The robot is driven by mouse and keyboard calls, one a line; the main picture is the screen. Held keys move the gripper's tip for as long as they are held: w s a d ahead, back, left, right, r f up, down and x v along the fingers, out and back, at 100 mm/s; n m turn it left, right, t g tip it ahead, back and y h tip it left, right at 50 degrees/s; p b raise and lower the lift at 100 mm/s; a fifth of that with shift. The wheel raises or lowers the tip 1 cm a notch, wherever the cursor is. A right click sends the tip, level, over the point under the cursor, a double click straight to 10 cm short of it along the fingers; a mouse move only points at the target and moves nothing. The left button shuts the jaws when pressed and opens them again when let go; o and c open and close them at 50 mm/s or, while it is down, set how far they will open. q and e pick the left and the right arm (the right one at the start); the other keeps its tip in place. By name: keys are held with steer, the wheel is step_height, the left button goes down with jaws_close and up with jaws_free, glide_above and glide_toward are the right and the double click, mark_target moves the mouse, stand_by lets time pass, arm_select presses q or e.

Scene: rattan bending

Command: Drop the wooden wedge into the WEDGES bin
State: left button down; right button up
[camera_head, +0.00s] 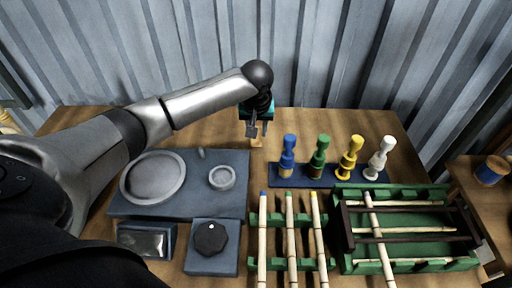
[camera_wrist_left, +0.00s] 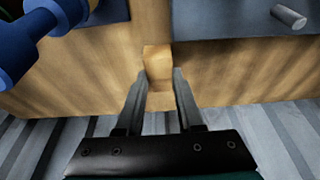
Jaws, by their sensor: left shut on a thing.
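My left gripper (camera_head: 257,134) is at the back middle of the table, pointing down behind the blue-grey panel. It is shut on the wooden wedge (camera_head: 256,143), a small light-wood block. In the left wrist view the wedge (camera_wrist_left: 158,62) sits between the two fingertips of the gripper (camera_wrist_left: 159,78), with a finger on each side. Its wood colour is close to the table's, and I cannot tell whether it touches the tabletop. No bin with a readable WEDGES label shows in either view. My right gripper is out of view.
A dark blue rack (camera_head: 328,174) holds blue, green, yellow and white-topped tools right of the gripper. A blue-grey panel (camera_head: 208,201) with round dishes lies front left. Canes rest on green holders (camera_head: 288,220) and a green frame (camera_head: 405,267). A corrugated wall (camera_head: 300,55) stands behind.

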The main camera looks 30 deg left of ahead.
mark_target(257, 153)
arm_select(q)
step_height(257, 153, down, 6)
steer(key=shift+f+b, duration=0.1)
steer(key=shift+b, duration=0.7)
steer(key=c, duration=0.5)
jaws_free()
steer(key=shift+c, duration=0.2)
